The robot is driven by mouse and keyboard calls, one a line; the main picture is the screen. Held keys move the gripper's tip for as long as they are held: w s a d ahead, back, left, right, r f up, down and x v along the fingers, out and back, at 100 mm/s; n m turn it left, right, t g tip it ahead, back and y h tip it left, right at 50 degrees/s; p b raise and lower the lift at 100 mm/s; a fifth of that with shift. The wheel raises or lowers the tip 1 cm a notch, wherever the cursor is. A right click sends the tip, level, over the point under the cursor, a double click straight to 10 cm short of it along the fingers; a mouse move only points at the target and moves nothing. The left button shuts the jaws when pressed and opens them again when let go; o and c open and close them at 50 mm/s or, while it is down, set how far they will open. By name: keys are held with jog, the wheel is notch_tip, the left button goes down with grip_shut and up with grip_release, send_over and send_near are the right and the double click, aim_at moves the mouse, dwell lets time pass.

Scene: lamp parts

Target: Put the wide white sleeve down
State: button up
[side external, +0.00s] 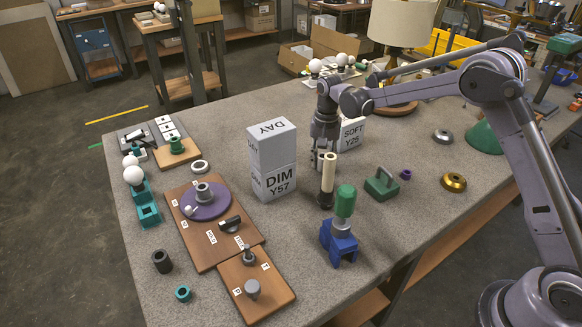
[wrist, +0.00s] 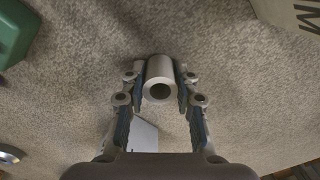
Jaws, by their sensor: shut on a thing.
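The wide white sleeve (side external: 328,172) is a cream tube standing upright below my wrist in the side view, near the middle of the bench. In the wrist view the sleeve (wrist: 160,68) lies between the two fingers, with its open bore facing the camera. My gripper (wrist: 160,88) is shut on it, one finger on each side. In the side view my gripper (side external: 319,160) points down at the sleeve's upper part. A dark piece (side external: 325,200) shows at the sleeve's lower end. I cannot tell whether the sleeve touches the bench.
A blue stand with a green-topped part (side external: 344,203) is close in front. White DAY and DIM boxes (side external: 273,181) stand to the left, and a SOFT box (side external: 351,133) behind. A green block (side external: 381,184) is at right. Bare grey bench (side external: 420,215) lies further right.

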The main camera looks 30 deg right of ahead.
jog(key=shift+f, duration=0.15)
jog(key=o, duration=1)
jog(key=shift+o, duration=0.2)
notch_tip(320, 180, up, 12)
jog(key=s+r+n+t, duration=0.35)
jog(key=s+r, duration=0.45)
jog(key=s, duration=0.5)
jog(key=s+f+n+t, duration=0.2)
jog(key=s, duration=0.5)
jog(key=s+f+n+t, duration=0.1)
jog(key=s+f+n, duration=0.2)
jog(key=s, duration=0.4)
jog(key=shift+s+f+t, duration=0.2)
jog(key=shift+s+t, duration=0.15)
jog(key=shift+s, duration=0.05)
